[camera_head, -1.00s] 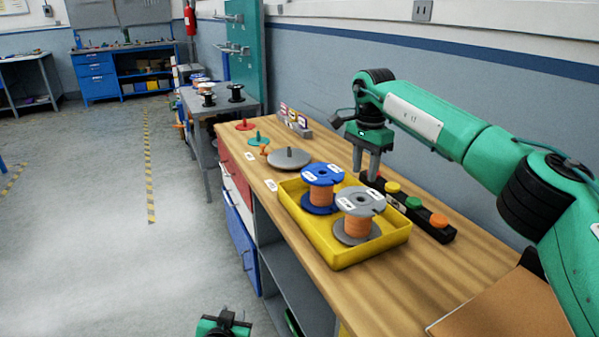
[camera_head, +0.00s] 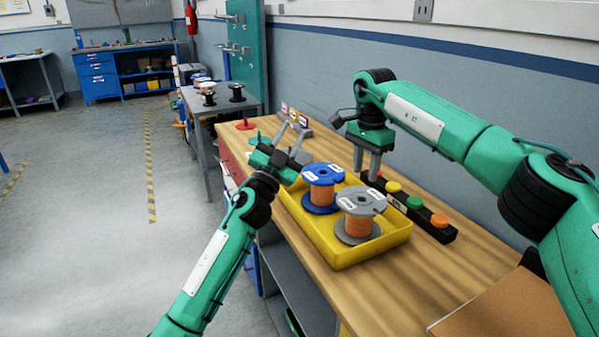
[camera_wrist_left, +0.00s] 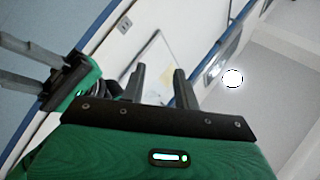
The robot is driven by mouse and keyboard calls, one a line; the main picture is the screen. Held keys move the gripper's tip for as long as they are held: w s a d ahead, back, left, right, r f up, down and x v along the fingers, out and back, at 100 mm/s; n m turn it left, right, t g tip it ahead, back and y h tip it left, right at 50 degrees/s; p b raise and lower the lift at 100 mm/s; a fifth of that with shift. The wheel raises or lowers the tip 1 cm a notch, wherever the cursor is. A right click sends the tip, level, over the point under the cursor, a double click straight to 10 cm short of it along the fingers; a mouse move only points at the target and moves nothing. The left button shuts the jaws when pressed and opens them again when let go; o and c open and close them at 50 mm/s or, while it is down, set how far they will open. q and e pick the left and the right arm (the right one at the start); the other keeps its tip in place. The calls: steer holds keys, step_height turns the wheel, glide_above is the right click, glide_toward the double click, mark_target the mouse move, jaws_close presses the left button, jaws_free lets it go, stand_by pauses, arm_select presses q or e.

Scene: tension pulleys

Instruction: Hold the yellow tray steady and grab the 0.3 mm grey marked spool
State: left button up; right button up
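The yellow tray (camera_head: 343,258) sits on the wooden bench. It holds a spool with blue flanges (camera_head: 323,173) and a grey-flanged spool (camera_head: 361,200), both upright with orange windings. White labels on them are too small to read. My left gripper (camera_head: 291,130) is raised near the tray's far-left corner, open and empty, fingers pointing up and away. Its fingers show apart in the left wrist view (camera_wrist_left: 160,82). My right gripper (camera_head: 367,164) points down behind the tray, near the blue spool. Its fingers are apart with nothing seen between them.
A black button box (camera_head: 440,233) with coloured buttons lies behind the tray, by the right gripper. A red piece (camera_head: 245,125) and a small labelled stand (camera_head: 303,129) are further back. A brown board (camera_head: 500,305) lies at the near right. Bare bench lies in front of the button box.

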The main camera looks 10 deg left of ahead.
arm_select(q)
steer(key=w+d+r+m+g+h, duration=0.1)
steer(key=d+r+m+g+h, duration=0.35)
steer(key=r+m, duration=0.3)
steer(key=w+d+r+m+g+h, duration=0.1)
steer(key=d+r+m+g+h, duration=0.35)
steer(key=r+m+g, duration=0.35)
steer(key=m+g+y, duration=0.2)
steer(key=g+y, duration=1)
steer(key=y, duration=0.6)
glide_toward(302, 212)
steer(key=shift+t, duration=0.25)
steer(key=f, duration=0.4)
steer(key=s+f, duration=0.1)
steer(key=f, duration=0.3)
steer(key=s+d+f, duration=0.1)
steer(key=f, duration=0.3)
steer(key=shift+d, duration=0.1)
jaws_close()
steer(key=shift+r, duration=0.1)
